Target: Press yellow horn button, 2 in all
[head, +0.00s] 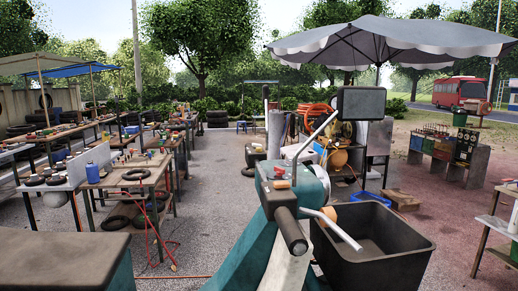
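A teal vehicle front (255,245) with a handlebar stands close in front of me. It has a black grip (291,232), a pale bent lever (343,230) and a dark rectangular mirror (361,103) on a bent stalk. A small tan-orange piece (282,184) sits on top of the handlebar housing, near a small red piece (279,170). Another orange-yellow piece (329,213) shows by the lever's base. I cannot tell which of these, if any, is the yellow horn button. My gripper is not in view.
A dark open bin (405,246) stands right of the handlebar. A dark-topped box (60,252) fills the lower left. Behind are a compressor tank (338,160), an orange hose (315,113) and a grey umbrella (385,40).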

